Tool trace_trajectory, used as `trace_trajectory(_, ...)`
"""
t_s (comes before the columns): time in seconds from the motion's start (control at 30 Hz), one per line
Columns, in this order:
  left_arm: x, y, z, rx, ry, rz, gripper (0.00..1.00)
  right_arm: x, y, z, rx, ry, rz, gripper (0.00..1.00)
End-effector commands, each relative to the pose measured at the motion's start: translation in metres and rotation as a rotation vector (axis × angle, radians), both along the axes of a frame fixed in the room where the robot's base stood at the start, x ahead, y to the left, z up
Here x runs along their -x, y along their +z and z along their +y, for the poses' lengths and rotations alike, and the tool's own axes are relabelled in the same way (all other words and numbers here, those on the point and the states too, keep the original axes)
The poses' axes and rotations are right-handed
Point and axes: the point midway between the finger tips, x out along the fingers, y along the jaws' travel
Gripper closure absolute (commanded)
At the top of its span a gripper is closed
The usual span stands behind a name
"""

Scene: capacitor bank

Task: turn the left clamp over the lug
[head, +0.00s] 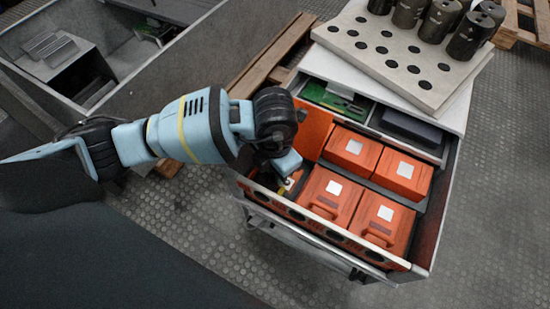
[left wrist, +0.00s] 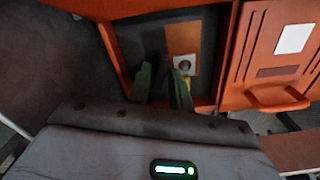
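My left gripper (head: 287,168) reaches down into the front left compartment of an open drawer; its fingertips are hard to make out in the head view. In the left wrist view its two green fingers (left wrist: 162,80) stand apart with a dark gap between them. A brown plate (left wrist: 181,37) lies just beyond, with a pale square and a round metal piece (left wrist: 183,65) on it, possibly the lug. A small yellow part (left wrist: 187,84) shows beside the right finger, possibly the clamp; I cannot tell whether they touch. My right gripper is not in view.
Several orange boxes (head: 330,197) with white labels fill the drawer (head: 436,205), close to my gripper's right. An orange panel (head: 313,128) stands behind it. A pale holed board (head: 400,65) with dark cylinders lies on the cabinet top. Wooden pallet boards (head: 268,60) lie to the left.

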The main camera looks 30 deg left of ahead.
Motion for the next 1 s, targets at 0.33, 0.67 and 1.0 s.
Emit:
trace_trajectory(0.33, 0.000, 0.000, 0.000, 0.001, -0.001, 0.000, 1.00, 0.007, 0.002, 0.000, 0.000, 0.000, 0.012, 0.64)
trace_trajectory(0.67, 0.000, 0.003, 0.000, -0.001, -0.093, 0.001, 1.00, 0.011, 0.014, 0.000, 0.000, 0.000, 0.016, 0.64)
trace_trajectory(1.0, 0.000, 0.004, 0.000, -0.001, -0.374, 0.000, 1.00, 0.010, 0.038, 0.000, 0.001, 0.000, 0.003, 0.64)
